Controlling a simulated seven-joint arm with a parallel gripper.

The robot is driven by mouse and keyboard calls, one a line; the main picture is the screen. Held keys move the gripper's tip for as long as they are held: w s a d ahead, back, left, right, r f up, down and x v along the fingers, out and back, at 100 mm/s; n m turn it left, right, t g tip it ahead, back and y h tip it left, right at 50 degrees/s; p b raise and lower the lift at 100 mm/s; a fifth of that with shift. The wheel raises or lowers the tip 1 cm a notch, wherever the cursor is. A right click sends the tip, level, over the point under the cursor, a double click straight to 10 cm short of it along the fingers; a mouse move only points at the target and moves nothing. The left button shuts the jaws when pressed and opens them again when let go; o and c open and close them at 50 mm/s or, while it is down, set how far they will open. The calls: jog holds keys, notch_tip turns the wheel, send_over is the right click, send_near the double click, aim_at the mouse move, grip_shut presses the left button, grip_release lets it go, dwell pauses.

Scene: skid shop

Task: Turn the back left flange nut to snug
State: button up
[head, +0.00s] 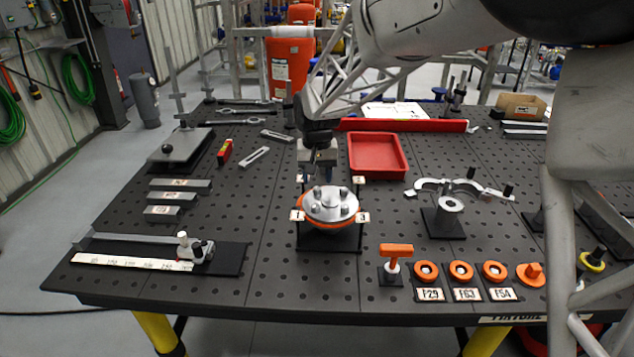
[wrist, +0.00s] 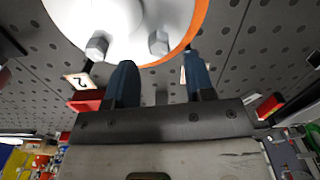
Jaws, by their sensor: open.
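A round silver flange (head: 330,204) with an orange rim sits on a dark stand in the middle of the bench. Several nuts stand on its top; the back left flange nut (head: 317,192) is on the side near my gripper. My gripper (head: 319,174) comes in from behind the flange, with its fingers pointing down at the back edge. In the wrist view, my gripper (wrist: 160,65) is open and empty. One hex nut (wrist: 158,42) shows just past the fingertips, in line with the gap; another hex nut (wrist: 97,45) is left of it. Neither finger visibly touches a nut.
Small numbered tags (head: 297,215) stand around the flange. A red tray (head: 377,156) is behind right, and a stand with a silver ring (head: 449,204) is to the right. Orange parts (head: 461,271) line the front edge.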

aim_at(317, 187)
jog(key=shift+r, duration=2.55)
jog(key=shift+s+d+r, duration=0.15)
jog(key=shift+s+d, duration=0.05)
jog(key=shift+d, duration=0.05)
jog(key=s+d+r+t, duration=0.1)
jog(key=s+d+r, duration=0.2)
jog(key=s+d, duration=0.5)
jog(key=s+d+r, duration=0.3)
jog(key=s+d, duration=0.3)
jog(key=s, duration=0.4)
jog(key=s+d+f, duration=0.1)
jog(key=s+d, duration=0.1)
jog(key=s, duration=0.4)
jog(key=s+d+m+t, duration=0.1)
jog(key=s+d, duration=0.2)
jog(key=s, duration=0.3)
jog(key=s+d+f, duration=0.1)
jog(key=s+d, duration=0.1)
jog(key=s, duration=0.5)
jog(key=shift+d+f+t, duration=0.25)
jog(key=shift+f+t, duration=0.05)
jog(key=shift+f, duration=0.05)
